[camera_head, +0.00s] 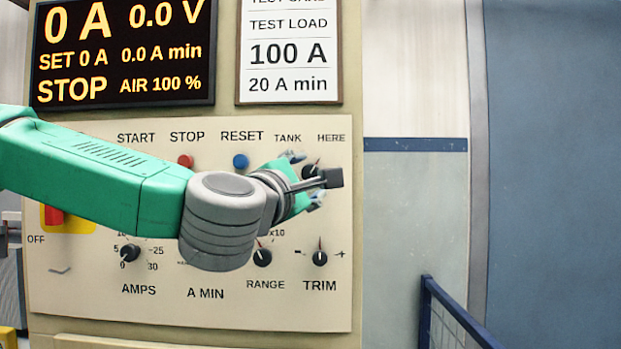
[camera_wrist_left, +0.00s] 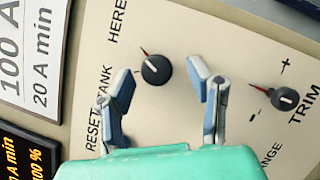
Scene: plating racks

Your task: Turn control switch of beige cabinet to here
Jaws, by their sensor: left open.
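The beige cabinet (camera_head: 90,300) fills the left and middle of the head view. Its control switch (camera_head: 310,170) is a black round knob below the TANK and HERE labels, partly hidden by my left gripper. In the left wrist view the switch (camera_wrist_left: 156,69) shows clearly, and its red mark points toward the HERE label (camera_wrist_left: 117,20). My left gripper (camera_head: 307,178) is open, with its fingers either side of the switch. In the left wrist view the gripper (camera_wrist_left: 160,76) shows a visible gap between each finger and the knob. My right gripper is not in view.
The blue RESET button (camera_head: 240,161) and red STOP button (camera_head: 186,161) sit left of the switch. The RANGE knob (camera_head: 262,257) and TRIM knob (camera_head: 320,258) are below. A blue railing (camera_head: 450,315) stands at lower right.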

